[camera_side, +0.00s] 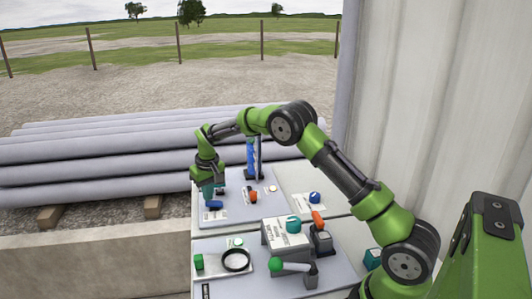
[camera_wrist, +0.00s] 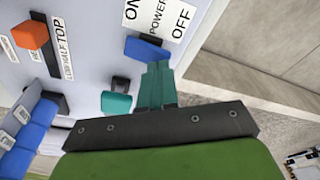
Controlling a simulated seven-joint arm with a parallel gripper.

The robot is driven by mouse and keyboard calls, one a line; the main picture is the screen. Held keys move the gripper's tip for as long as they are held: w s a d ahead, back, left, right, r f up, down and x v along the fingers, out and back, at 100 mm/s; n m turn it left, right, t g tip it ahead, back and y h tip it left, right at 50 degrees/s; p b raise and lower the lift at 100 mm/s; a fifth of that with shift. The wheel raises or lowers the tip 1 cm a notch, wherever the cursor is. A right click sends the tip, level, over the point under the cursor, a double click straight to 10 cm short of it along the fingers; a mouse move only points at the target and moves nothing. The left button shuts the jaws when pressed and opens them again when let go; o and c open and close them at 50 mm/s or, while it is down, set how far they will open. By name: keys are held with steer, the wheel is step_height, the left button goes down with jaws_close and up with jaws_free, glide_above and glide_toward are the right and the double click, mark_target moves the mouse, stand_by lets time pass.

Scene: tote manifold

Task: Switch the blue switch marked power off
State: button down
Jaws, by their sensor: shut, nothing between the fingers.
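The blue switch (camera_wrist: 147,49) sits on a pale panel in the wrist view, beside a white label reading POWER (camera_wrist: 157,25), with ON to its left and OFF to its right. I cannot tell which way the switch is set. My gripper (camera_wrist: 158,68) has its teal fingers shut and empty, with the tips right at the near edge of the switch. I cannot tell whether they touch it. In the side view, my gripper (camera_side: 208,190) points down just above the blue switch (camera_side: 214,204), at the panel's left part.
An orange slider (camera_wrist: 31,35) marked TOP, HALF and LOW and a teal knob (camera_wrist: 116,103) are left of my fingers.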

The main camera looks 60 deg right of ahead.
mark_target(213, 211)
steer(key=shift+f, duration=0.7)
steer(key=shift+r, duration=3.55)
steer(key=s+a+r+t, duration=0.1)
steer(key=s+a+r, duration=0.3)
steer(key=s, duration=0.7)
steer(key=s+a+r+t+y, duration=0.1)
steer(key=s+a+r, duration=0.3)
steer(key=s, duration=0.7)
steer(key=s+a+r+m+t+y, duration=0.1)
steer(key=s+a+r+t, duration=0.2)
steer(key=s+r, duration=0.3)
steer(key=s+a, duration=0.1)
steer(key=s, duration=0.4)
steer(key=shift+s+a, duration=0.2)
steer(key=shift+s, duration=0.1)
